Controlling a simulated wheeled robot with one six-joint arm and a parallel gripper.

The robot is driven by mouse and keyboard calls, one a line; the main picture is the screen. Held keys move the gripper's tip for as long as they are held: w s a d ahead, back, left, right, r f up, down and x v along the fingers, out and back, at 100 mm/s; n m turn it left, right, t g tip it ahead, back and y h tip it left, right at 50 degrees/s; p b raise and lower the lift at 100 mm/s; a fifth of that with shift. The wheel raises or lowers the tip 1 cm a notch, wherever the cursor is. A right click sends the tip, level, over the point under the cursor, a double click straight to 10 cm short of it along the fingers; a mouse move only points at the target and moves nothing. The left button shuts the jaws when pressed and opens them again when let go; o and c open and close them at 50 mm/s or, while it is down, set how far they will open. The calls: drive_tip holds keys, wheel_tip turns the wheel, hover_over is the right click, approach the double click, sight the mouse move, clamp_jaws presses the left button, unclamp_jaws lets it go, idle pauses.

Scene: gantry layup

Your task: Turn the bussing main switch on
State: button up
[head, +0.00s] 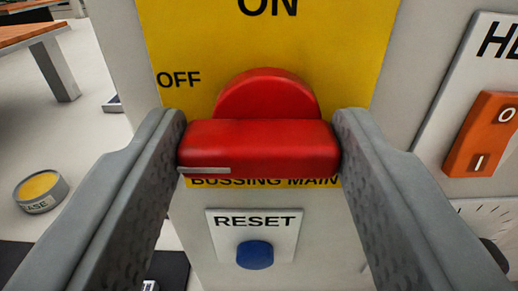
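The bussing main switch (258,147) is a red rotary handle on a yellow plate (340,50) in the head view. The plate reads ON at the top, OFF at the upper left and BUSSING MAIN below the handle. The handle's bar lies horizontal, with a pale mark at its left end, toward the OFF side. My gripper (260,140) has one finger at each end of the bar. Both fingertips appear to touch the bar's ends, so the gripper is closed around it.
A blue button (255,254) under a RESET label sits below the switch. An orange rocker switch (482,134) is on a white plate at the right. At the left are a round tin (41,190) with a yellow top and a wooden-topped table (30,35).

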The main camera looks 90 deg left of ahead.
drive_tip(key=shift+m, duration=0.4)
drive_tip(key=m, duration=0.3)
drive_tip(key=shift+m, duration=0.3)
drive_tip(key=m, duration=0.4)
drive_tip(key=shift+w+m, duration=0.15)
drive_tip(key=shift+m, duration=0.15)
drive_tip(key=m, duration=0.4)
drive_tip(key=shift+w+m, duration=0.1)
drive_tip(key=shift+m, duration=2.4)
drive_tip(key=shift+w, duration=0.1)
drive_tip(key=o, duration=1)
drive_tip(key=shift+d, duration=0.1)
